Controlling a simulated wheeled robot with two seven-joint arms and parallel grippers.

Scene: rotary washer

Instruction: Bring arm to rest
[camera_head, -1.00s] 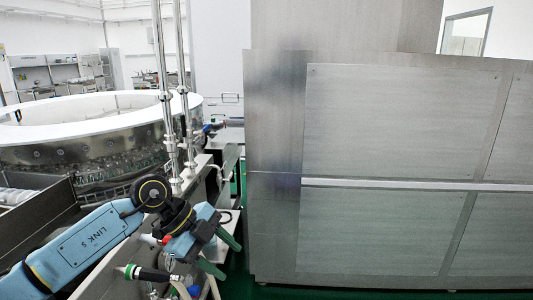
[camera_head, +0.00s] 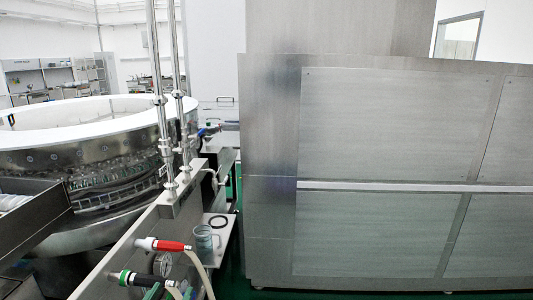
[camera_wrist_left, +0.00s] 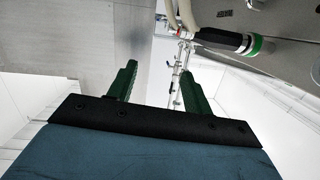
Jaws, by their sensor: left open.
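My left gripper (camera_wrist_left: 157,72) shows in the left wrist view as two green fingers spread apart with nothing between them. In the head view only a green bit of it (camera_head: 153,291) shows at the bottom edge, beside the green-banded hose fitting. The rest of my left arm is out of the head view. My right arm and gripper are not in view.
A red-handled hose fitting (camera_head: 162,245) and a green-banded one (camera_head: 146,278) stick out near the machine's edge. A glass mug (camera_head: 204,240) stands on a small shelf. The round washer (camera_head: 90,160) is left; a large steel cabinet (camera_head: 390,125) fills the right.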

